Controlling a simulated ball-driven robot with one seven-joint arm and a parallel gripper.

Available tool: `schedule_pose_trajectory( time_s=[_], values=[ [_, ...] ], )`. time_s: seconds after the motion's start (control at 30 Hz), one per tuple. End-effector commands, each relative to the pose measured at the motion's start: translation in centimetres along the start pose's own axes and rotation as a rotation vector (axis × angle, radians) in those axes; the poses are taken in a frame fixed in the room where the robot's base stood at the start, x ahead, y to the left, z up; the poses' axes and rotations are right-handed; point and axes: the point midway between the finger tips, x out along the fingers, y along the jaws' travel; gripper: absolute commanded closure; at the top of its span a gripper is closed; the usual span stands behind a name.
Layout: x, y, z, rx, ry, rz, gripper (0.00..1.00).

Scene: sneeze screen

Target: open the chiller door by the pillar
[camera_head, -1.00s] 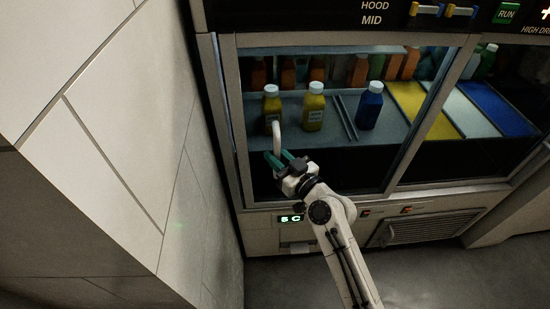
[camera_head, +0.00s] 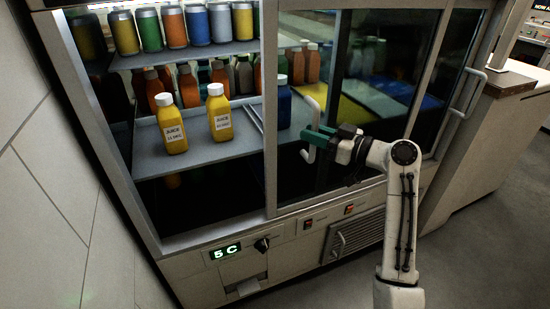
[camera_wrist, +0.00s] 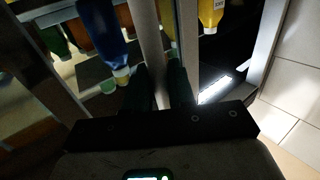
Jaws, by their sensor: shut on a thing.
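The chiller (camera_head: 185,258) has its left side open, with bottles and cans showing unobstructed there. Its sliding glass door, with a metal left frame edge (camera_head: 270,125), stands about midway along the front, overlapping the right pane. My gripper (camera_head: 314,140) is shut on the pale upright door handle (camera_head: 306,154). In the wrist view, the handle (camera_wrist: 147,40) runs down between the two dark fingers of my gripper (camera_wrist: 155,88). The grip itself is partly hidden by the fingers.
The tiled pillar (camera_head: 50,200) stands close at the left. Two yellow juice bottles (camera_head: 171,125) (camera_head: 219,112) stand on the shelf inside the opening. A counter (camera_head: 490,125) is at the right. Dark floor is clear at lower right.

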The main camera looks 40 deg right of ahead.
Motion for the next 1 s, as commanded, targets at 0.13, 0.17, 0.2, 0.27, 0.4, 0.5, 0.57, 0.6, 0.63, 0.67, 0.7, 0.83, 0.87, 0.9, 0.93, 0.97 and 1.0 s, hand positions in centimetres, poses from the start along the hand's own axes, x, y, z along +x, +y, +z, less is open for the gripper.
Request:
schedule_pose_trajectory(
  time_s=[0.13,0.17,0.2,0.27,0.4,0.5,0.57,0.6,0.63,0.67,0.7,0.83,0.87,0.9,0.93,0.97,1.0],
  values=[
    [-3.1,4.5,0.4,-0.001,0.001,0.010,1.00],
    [-3.5,5.2,0.4,-0.001,0.001,0.010,1.00],
    [-4.1,6.1,0.4,0.000,-0.001,0.009,1.00],
    [-5.0,7.4,0.3,0.001,0.000,0.008,1.00],
    [-6.5,9.7,0.3,0.000,-0.002,0.006,1.00],
    [-7.3,10.8,0.2,0.001,-0.001,0.004,1.00],
    [-7.6,11.3,0.1,0.001,-0.002,0.004,1.00],
    [-7.8,11.6,0.1,0.001,-0.002,0.003,1.00],
    [-7.9,11.7,0.1,0.002,-0.002,0.003,1.00],
    [-7.9,11.8,0.1,0.002,-0.002,0.003,1.00],
    [-8.0,12.0,0.1,0.002,-0.003,0.003,1.00],
    [-8.1,12.2,0.1,0.001,-0.003,0.002,1.00],
    [-8.1,12.2,0.0,0.001,-0.003,0.002,1.00],
    [-8.1,12.2,0.0,0.001,-0.003,0.002,1.00],
    [-8.1,12.1,0.0,0.001,-0.003,0.002,1.00],
    [-8.1,12.1,0.0,0.001,-0.003,0.002,1.00],
    [-8.1,12.1,0.0,0.001,-0.003,0.002,1.00]
  ],
)
